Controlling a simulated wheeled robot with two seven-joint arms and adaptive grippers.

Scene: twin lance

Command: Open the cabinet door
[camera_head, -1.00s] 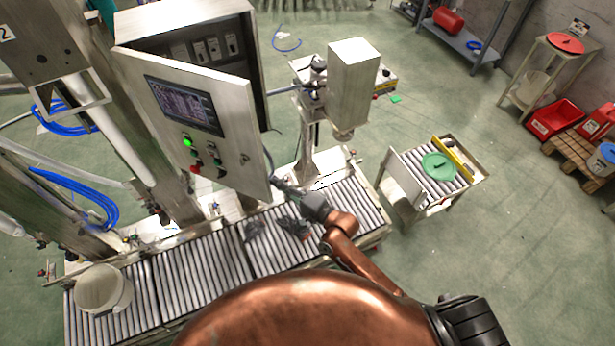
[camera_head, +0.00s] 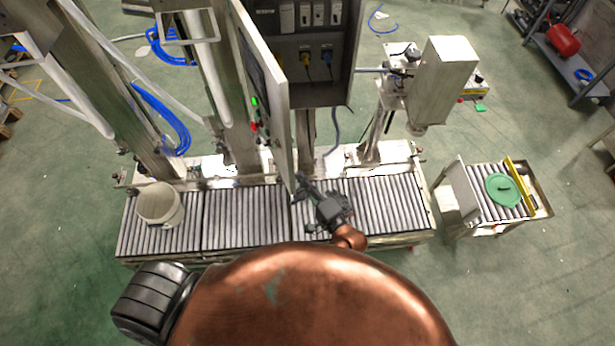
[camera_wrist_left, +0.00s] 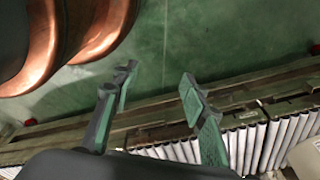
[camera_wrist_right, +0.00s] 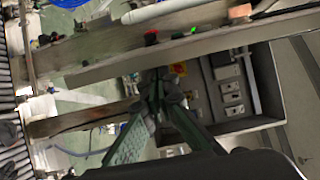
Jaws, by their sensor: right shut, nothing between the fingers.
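The cabinet door (camera_head: 262,85) stands swung wide open and is seen nearly edge-on, with a green light and red button on its outer face. The grey cabinet (camera_head: 310,85) shows its inside, with switches and plugged cables. In the right wrist view the door (camera_wrist_right: 215,42) runs across the top, with the cabinet interior (camera_wrist_right: 228,90) behind the fingers. My right gripper (camera_head: 303,183) is shut and empty, close to the door's lower free corner; whether it touches is unclear. Its fingertips also meet in the right wrist view (camera_wrist_right: 160,80). My left gripper (camera_wrist_left: 158,76) is open and empty.
A roller conveyor (camera_head: 240,218) runs below the cabinet, with a white bucket (camera_head: 160,204) at its left. A metal post with a box head (camera_head: 440,80) stands right of the cabinet. A small roller cart (camera_head: 480,205) with a green lid is farther right. Open floor lies beyond.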

